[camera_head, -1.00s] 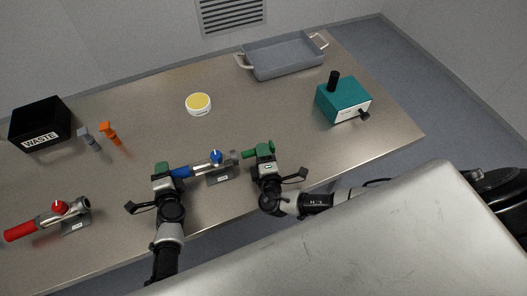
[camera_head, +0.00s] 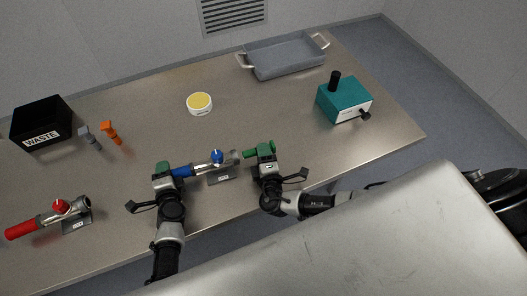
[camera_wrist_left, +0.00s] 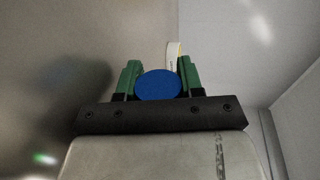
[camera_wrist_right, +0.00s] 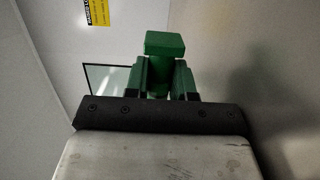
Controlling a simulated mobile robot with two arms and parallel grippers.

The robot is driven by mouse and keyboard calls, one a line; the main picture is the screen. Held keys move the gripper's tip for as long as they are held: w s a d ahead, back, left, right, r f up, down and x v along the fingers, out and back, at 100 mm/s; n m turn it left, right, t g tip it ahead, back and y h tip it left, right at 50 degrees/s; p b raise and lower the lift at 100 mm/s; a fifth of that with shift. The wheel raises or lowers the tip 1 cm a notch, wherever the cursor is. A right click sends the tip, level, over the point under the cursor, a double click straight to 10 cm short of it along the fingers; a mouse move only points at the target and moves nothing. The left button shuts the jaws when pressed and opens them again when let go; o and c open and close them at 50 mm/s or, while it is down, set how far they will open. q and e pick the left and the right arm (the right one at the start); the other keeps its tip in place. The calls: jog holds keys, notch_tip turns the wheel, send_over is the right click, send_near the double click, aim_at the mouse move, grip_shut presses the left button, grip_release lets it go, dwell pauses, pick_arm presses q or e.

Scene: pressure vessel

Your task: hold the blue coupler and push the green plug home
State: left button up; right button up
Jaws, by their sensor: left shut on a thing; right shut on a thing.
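The blue coupler (camera_head: 182,172) is the blue end of a metal fitting with a blue knob (camera_head: 216,156), on a small labelled stand. My left gripper (camera_head: 164,169) is shut on the blue end. In the left wrist view the round blue face (camera_wrist_left: 158,85) sits between the green fingers. The green plug (camera_head: 250,155) lies just right of the fitting's open metal end (camera_head: 235,157), roughly in line with it. I cannot tell whether they touch. My right gripper (camera_head: 265,152) is shut on the plug, whose square green head shows in the right wrist view (camera_wrist_right: 165,44).
A second fitting with a red end (camera_head: 22,230) stands at the left. An orange plug (camera_head: 111,132) and a grey plug (camera_head: 90,137) are near the black waste box (camera_head: 42,122). A yellow-topped round dish (camera_head: 199,104), grey tray (camera_head: 285,56) and teal device (camera_head: 343,99) stand farther back.

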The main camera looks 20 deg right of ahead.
aim_at(247, 157)
jog(key=shift+w+a, duration=0.15)
jog(key=shift+a, duration=2.45)
jog(key=o, duration=0.9)
jog(key=s, duration=0.4)
jog(key=s+a, duration=0.1)
jog(key=s, duration=0.2)
jog(key=s+a, duration=0.1)
jog(key=s, duration=0.3)
jog(key=shift+s+a, duration=0.15)
jog(key=shift+s, duration=0.2)
pick_arm(q)
jog(key=o, duration=1.2)
